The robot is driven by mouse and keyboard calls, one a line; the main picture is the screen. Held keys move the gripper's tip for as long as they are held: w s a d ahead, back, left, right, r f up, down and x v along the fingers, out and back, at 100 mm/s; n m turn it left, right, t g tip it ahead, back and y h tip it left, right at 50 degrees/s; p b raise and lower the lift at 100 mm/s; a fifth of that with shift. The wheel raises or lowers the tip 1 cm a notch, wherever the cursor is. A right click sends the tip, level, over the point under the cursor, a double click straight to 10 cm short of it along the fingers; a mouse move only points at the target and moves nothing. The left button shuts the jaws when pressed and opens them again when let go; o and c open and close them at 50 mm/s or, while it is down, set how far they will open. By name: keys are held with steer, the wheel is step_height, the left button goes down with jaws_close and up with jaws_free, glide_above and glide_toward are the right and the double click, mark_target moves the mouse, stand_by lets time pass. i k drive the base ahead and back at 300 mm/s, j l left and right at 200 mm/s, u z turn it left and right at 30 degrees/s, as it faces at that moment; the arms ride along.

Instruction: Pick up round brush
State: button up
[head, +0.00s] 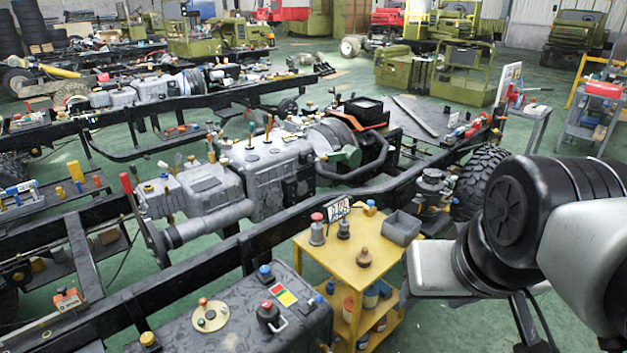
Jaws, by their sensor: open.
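I cannot make out the round brush for certain. A small brown round-based item with a knob-like top (364,257) stands upright on the yellow cart (322,258), but it is too small to identify. Two other small items, one with a red top (317,230) and one dark grey (343,228), stand behind it on the same top. My arm comes in from the right edge, and its pale and black links reach beside the cart's right side. My gripper's fingers do not show clearly anywhere.
A grey open bin (401,228) sits at the cart top's right corner, and bottles (370,296) fill its lower shelf. A truck chassis with a grey gearbox (200,188) lies behind and left. A dark tank (235,325) is in front. Green floor (480,335) shows at the lower right.

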mark_target(363, 257)
steer(key=i+l+u, duration=0.4)
steer(key=i, duration=0.15)
steer(key=i+l+u, duration=0.35)
steer(key=i+l, duration=0.15)
